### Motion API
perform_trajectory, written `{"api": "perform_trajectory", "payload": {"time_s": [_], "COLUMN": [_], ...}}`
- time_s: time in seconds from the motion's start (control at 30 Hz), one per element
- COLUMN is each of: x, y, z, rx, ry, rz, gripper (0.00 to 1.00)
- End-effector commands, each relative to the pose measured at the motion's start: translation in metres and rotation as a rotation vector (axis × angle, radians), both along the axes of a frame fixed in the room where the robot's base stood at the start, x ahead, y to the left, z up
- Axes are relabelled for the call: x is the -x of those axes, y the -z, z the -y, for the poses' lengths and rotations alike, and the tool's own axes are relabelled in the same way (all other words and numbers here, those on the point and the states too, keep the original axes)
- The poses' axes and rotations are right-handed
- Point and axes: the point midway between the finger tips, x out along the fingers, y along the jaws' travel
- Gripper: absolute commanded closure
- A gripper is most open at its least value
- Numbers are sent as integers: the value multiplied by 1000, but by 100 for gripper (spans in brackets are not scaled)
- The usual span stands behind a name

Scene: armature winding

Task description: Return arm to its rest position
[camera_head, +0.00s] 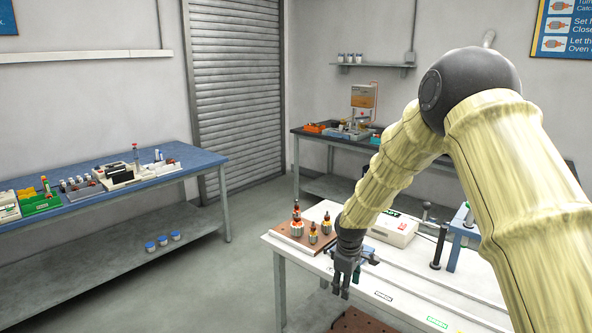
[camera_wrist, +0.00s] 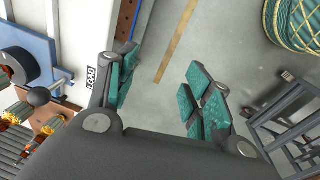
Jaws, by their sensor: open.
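My arm reaches in from the right in the head view, its pale yellow links bent at a dark round joint. My gripper (camera_head: 341,279) hangs pointing down at the front left edge of the white table (camera_head: 385,292). In the wrist view my gripper (camera_wrist: 160,95) has its two teal-padded fingers wide apart. Nothing is between them, and grey floor with a yellow line shows below. The lower part of the table behind the arm is hidden.
A brown board with several armatures (camera_head: 297,228) stands beside my gripper on the table. A white box (camera_head: 392,229) and a blue fixture (camera_head: 463,240) stand further right. A blue bench (camera_head: 180,158) is at left, a dark bench behind. Floor between is clear.

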Motion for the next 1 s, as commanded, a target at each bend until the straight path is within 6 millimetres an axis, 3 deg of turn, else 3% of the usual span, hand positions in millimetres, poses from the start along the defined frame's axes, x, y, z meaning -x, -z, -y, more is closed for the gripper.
{"api": "perform_trajectory", "payload": {"time_s": [0.17, 0.27, 0.4, 0.6, 0.8, 1.0], "x": [40, 76, 134, 228, 335, 441], "y": [60, 105, 162, 227, 271, 286], "z": [3, 6, 12, 22, 38, 57], "rx": [-43, -75, -114, -152, -161, -141], "ry": [78, 146, 260, 439, 635, 829], "rz": [-28, -45, -67, -98, -121, -129], "gripper": [49, 49, 49, 49, 49, 49]}}
